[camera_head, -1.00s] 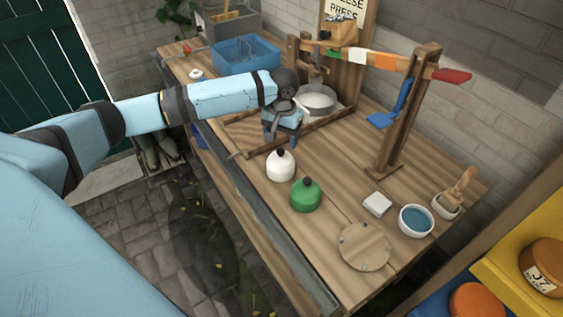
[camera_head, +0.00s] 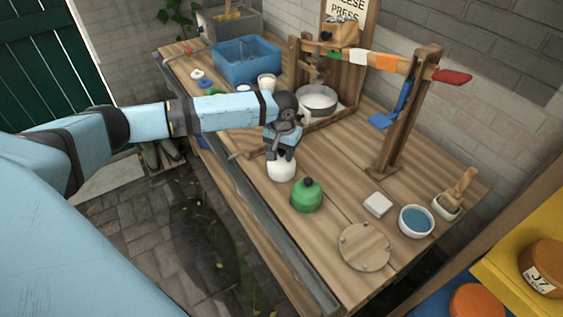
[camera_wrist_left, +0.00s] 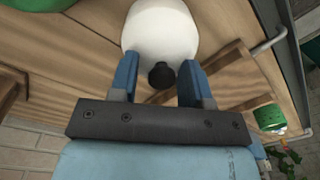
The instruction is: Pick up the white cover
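The white cover (camera_head: 281,170) is a dome with a dark knob, standing on the wooden bench beside a green cover (camera_head: 306,196). My left gripper (camera_head: 280,153) is right over the white cover and hides its top in the head view. In the left wrist view the white cover (camera_wrist_left: 160,32) lies ahead, with its black knob (camera_wrist_left: 161,75) between the two blue fingers of the left gripper (camera_wrist_left: 160,80). The fingers are apart, with a gap on both sides of the knob. My right gripper is not in view.
A white block (camera_head: 377,204), a blue-filled bowl (camera_head: 416,221) and a round wooden board (camera_head: 365,247) are on the near right of the bench. A metal pan (camera_head: 317,98) and the wooden press post (camera_head: 405,115) stand behind. A blue tub (camera_head: 247,56) is farther back.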

